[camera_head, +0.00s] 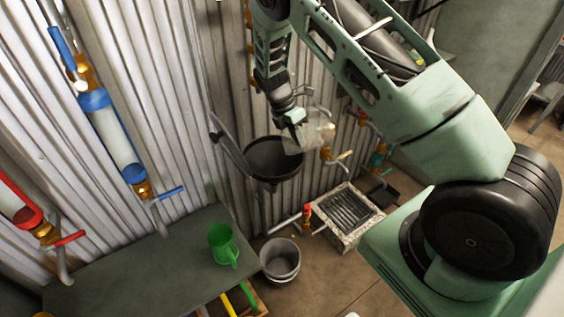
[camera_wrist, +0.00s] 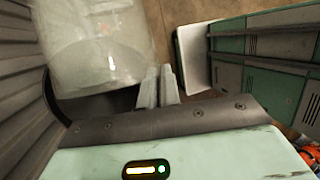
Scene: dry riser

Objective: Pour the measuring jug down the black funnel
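The clear measuring jug (camera_head: 318,134) is held in the air at the right side of the black funnel (camera_head: 262,163), partly overlapping its rim in the head view. My gripper (camera_head: 296,121) is at the jug's left upper side. In the wrist view the see-through jug (camera_wrist: 100,48) fills the upper left, and my fingers (camera_wrist: 158,88) are close together beside it, seemingly on its handle. The grip itself is small and partly hidden. The jug looks tilted, but I cannot tell its exact angle or whether liquid is in it. The funnel's dark edge shows under the jug.
A green mug (camera_head: 222,243) stands on the grey bench (camera_head: 140,270). A grey bucket (camera_head: 280,262) and a grated drain box (camera_head: 346,215) are on the floor. Pipes with valves, one with a red handle (camera_head: 70,239), line the corrugated wall (camera_head: 150,60).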

